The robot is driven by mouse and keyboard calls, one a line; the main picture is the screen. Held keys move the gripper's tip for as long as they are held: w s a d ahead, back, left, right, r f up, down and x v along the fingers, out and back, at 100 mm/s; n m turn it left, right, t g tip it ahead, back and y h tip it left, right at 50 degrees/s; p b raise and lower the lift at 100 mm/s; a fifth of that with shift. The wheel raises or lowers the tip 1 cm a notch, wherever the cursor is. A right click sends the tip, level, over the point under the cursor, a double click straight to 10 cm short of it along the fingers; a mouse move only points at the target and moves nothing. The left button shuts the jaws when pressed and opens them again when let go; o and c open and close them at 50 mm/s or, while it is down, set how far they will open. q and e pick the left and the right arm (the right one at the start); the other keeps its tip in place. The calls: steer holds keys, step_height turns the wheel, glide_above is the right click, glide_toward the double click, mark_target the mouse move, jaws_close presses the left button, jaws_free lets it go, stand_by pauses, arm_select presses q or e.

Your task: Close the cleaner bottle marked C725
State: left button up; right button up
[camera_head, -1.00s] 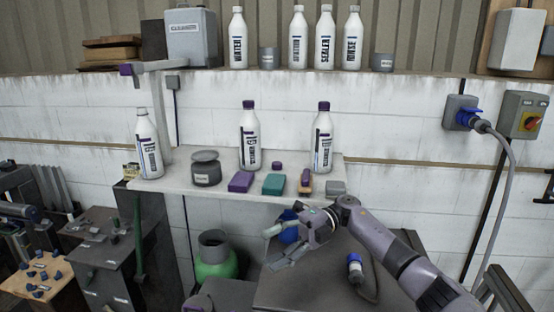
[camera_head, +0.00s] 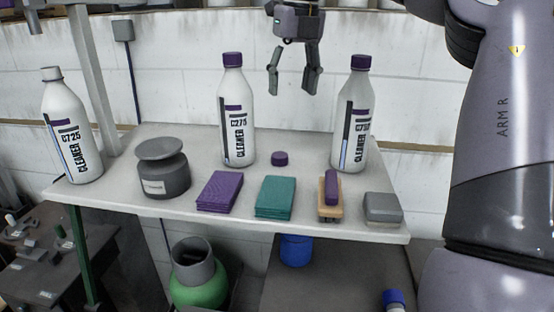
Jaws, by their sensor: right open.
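A white cleaner bottle (camera_head: 75,135) whose label reads C725 stands at the left end of the shelf (camera_head: 120,200). Its neck shows a pale top with no purple cap. A loose purple cap (camera_head: 279,158) lies on the shelf between the other two bottles. The middle cleaner bottle (camera_head: 237,120) reads C275 and wears a purple cap. The right cleaner bottle (camera_head: 352,120) also wears a purple cap; its code is hard to read. My right gripper (camera_head: 294,93) is open and empty, pointing down high above the loose cap.
A grey lidded jar (camera_head: 163,178), a purple pad (camera_head: 219,191), a teal pad stack (camera_head: 275,197), a brush (camera_head: 330,197) and a grey block (camera_head: 382,209) line the shelf's front. A grey post (camera_head: 92,75) rises beside the C725 bottle.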

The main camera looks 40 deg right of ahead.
steer(key=w, duration=0.1)
glide_above(284, 158)
step_height(284, 158, down, 11)
steer(key=shift+r+p, duration=0.1)
steer(key=shift+p, duration=0.25)
steer(key=shift+w+f, duration=0.1)
steer(key=shift+f, duration=0.45)
arm_select(q)
steer(key=shift+s+d, duration=0.1)
steer(key=shift+d, duration=0.05)
steer(key=shift+s, duration=0.1)
